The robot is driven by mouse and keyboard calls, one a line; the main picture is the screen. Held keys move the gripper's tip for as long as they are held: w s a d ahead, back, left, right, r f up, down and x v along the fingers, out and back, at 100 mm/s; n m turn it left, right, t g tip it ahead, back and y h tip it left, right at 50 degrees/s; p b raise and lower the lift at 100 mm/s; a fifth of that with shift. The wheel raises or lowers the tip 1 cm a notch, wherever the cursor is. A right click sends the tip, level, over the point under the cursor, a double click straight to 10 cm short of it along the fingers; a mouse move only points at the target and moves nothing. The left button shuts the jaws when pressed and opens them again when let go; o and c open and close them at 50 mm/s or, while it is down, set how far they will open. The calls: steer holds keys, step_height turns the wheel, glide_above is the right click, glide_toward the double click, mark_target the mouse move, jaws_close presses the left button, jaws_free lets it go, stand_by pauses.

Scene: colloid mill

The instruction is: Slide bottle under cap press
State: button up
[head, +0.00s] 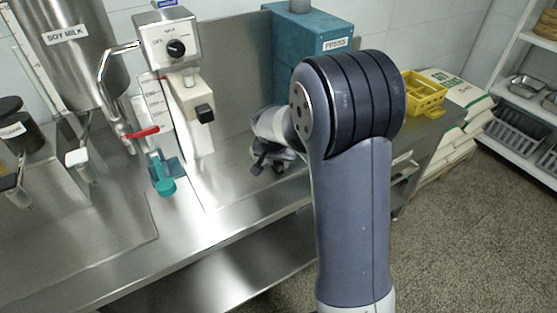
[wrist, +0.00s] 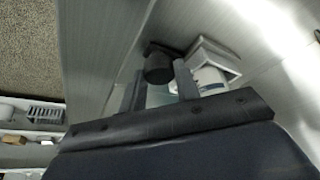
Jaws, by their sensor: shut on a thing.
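My gripper (head: 260,163) is low over the steel counter, right of the white press-like unit (head: 190,100) with a black block on its front. My arm hides part of the gripper in the head view. In the wrist view my gripper (wrist: 160,84) has its two dark fingers around a pale, greenish thing (wrist: 158,97), which seems to be the bottle. Its full shape is hidden. A dark cylinder (wrist: 158,66) shows just past the fingertips, beside a white housing (wrist: 217,62). I cannot tell whether the bottle touches either.
A red-handled tap (head: 140,133) and a teal part (head: 162,178) stand left of the gripper. A control box with a black knob (head: 172,45) is above. A soy milk tank (head: 75,50) is at far left, a teal cabinet (head: 300,40) behind. The front counter strip is clear.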

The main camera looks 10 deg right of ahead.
jaws_close()
steer(key=w+d, duration=0.2)
steer(key=d, duration=0.3)
steer(key=w+d, duration=0.1)
steer(key=d, duration=0.5)
steer(key=w+d, duration=0.2)
steer(key=d, duration=0.4)
steer(key=shift+w+d+p, duration=0.2)
steer(key=shift+w+p, duration=0.15)
steer(key=shift+p, duration=0.05)
steer(key=shift+r, duration=0.1)
steer(key=o, duration=0.7)
jaws_free()
steer(key=shift+d, duration=0.1)
steer(key=shift+o, duration=0.6)
steer(key=shift+d, duration=0.1)
steer(key=b+v, duration=0.1)
steer(key=v, duration=0.9)
steer(key=shift+r, duration=0.3)
